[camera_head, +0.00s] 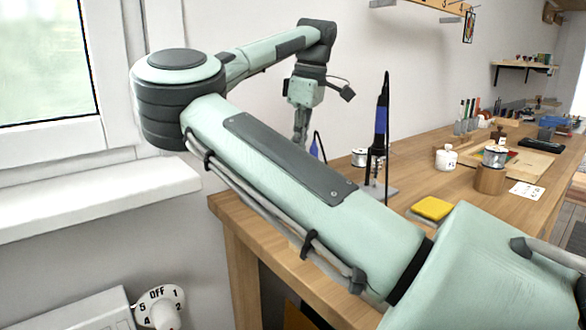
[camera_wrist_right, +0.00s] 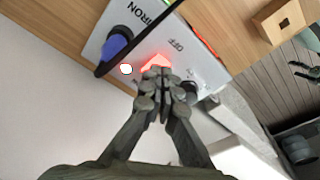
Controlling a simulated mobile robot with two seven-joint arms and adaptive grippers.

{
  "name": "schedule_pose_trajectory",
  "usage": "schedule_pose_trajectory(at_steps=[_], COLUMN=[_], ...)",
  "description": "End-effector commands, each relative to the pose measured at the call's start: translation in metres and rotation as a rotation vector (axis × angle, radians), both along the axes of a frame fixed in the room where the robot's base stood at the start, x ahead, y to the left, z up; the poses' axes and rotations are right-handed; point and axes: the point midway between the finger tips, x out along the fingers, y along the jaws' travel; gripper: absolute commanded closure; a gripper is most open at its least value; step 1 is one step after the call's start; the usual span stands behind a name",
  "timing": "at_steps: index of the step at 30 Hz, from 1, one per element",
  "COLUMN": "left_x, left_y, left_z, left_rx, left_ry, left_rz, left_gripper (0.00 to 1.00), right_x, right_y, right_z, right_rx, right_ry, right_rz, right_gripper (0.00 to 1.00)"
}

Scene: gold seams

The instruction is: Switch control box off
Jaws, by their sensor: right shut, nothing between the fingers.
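The control box (camera_wrist_right: 97,41) shows in the right wrist view as a pale panel with the words IRON and OFF. A red switch (camera_wrist_right: 157,60) glows on it, next to OFF. My right gripper (camera_wrist_right: 163,78) is shut and empty, its tips right at the red switch and covering part of it. I cannot tell whether they touch it. My left gripper is not in view.
A blue-handled iron (camera_head: 381,122) stands upright on the wooden table (camera_head: 415,160). A yellow sponge (camera_head: 432,208), a white bottle (camera_head: 446,157) and a tin (camera_head: 495,156) are to the right. A wall and a window sill (camera_head: 90,205) are at the left.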

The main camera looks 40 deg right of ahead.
Motion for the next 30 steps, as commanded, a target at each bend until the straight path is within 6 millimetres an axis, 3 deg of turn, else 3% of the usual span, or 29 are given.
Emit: schedule_pose_trajectory(at_steps=[30], left_x=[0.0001], left_y=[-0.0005], left_z=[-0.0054], left_rx=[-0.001], left_ry=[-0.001], left_rz=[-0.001], left_gripper=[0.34], right_x=[0.0001], right_y=[0.0001], right_z=[-0.0096], right_rx=[0.0], right_ry=[0.0], right_rz=[0.0], right_gripper=[1.0])
